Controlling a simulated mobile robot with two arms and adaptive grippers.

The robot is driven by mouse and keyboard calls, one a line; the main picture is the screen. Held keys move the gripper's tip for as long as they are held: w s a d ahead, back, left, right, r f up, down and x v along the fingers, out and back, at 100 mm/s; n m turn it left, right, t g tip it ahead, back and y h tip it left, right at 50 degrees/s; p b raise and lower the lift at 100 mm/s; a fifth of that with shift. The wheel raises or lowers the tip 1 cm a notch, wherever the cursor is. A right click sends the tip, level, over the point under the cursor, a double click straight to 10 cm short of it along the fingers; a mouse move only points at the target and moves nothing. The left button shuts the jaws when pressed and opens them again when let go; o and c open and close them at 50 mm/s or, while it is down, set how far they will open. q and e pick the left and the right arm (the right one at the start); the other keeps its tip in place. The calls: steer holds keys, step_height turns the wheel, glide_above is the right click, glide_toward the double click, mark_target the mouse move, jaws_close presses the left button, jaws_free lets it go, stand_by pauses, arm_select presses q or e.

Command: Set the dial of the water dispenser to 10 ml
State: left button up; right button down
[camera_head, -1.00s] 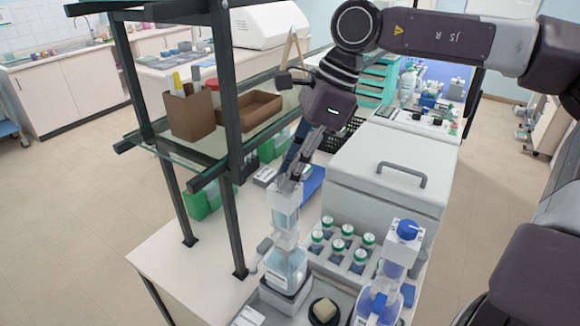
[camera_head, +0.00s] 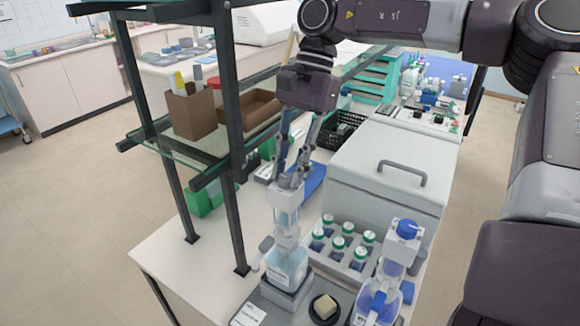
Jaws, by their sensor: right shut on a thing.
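A bottle-top dispenser (camera_head: 287,264) with a clear upper cylinder and pale blue liquid stands upright at the front of the bench; I take it as the water dispenser. My right gripper (camera_head: 288,186) comes down from above and is shut on the dial at its top. The fingers hide most of the dial, and I cannot read its setting. A second dispenser (camera_head: 378,296) with a blue dial (camera_head: 407,229) and darker blue liquid stands to the right. My left gripper is not in view.
A rack of green-capped bottles (camera_head: 345,244) stands between the dispensers and a white lidded box (camera_head: 385,165). A dark-framed shelf (camera_head: 236,150) with brown boxes rises close on the left.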

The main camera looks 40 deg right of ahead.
steer(key=shift+n, duration=0.4)
steer(key=c, duration=1.7)
jaws_free()
steer(key=v, duration=1.2)
steer(key=shift+w+a, duration=0.15)
steer(key=shift+w, duration=0.15)
